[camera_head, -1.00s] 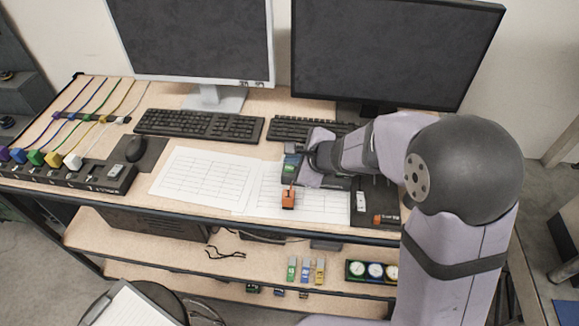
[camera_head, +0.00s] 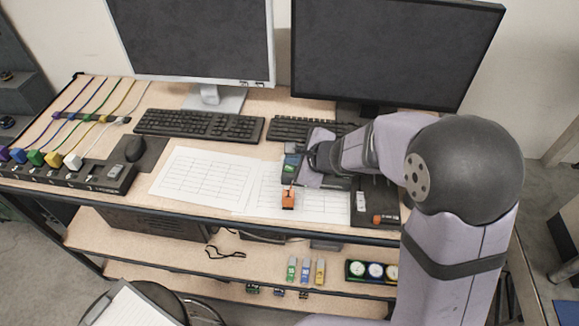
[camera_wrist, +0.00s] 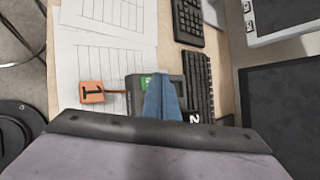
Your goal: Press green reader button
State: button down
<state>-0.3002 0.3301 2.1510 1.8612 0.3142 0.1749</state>
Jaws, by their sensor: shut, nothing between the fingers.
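The reader is a small dark box with a green patch (camera_head: 291,161), on the desk beside the paper sheets. In the wrist view its dark body (camera_wrist: 131,101) and part of a green face (camera_wrist: 145,82) show, with an orange tag marked 1 (camera_wrist: 92,91) joined to it by a stalk. The tag also shows in the head view (camera_head: 288,199). My gripper (camera_wrist: 158,76) is shut and empty, its bluish fingers over the reader with the tips right beside the green patch. They hide part of the reader. I cannot tell whether they touch it.
A second tag marked 2 (camera_wrist: 194,117) lies partly hidden beside the fingers. A black keyboard (camera_head: 200,124) and monitors stand behind. A power strip with coloured plugs (camera_head: 68,173) is at the left. The paper sheets (camera_head: 203,178) lie flat on the open middle of the desk.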

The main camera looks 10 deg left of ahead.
aim_at(293, 171)
jog(key=shift+f+b, duration=0.85)
jog(key=shift+b, duration=0.25)
dwell(0.8)
jog(key=shift+r, duration=0.2)
jog(key=shift+r+p, duration=0.65)
dwell(0.3)
jog(key=shift+r+p, duration=2.2)
jog(key=shift+r, duration=0.3)
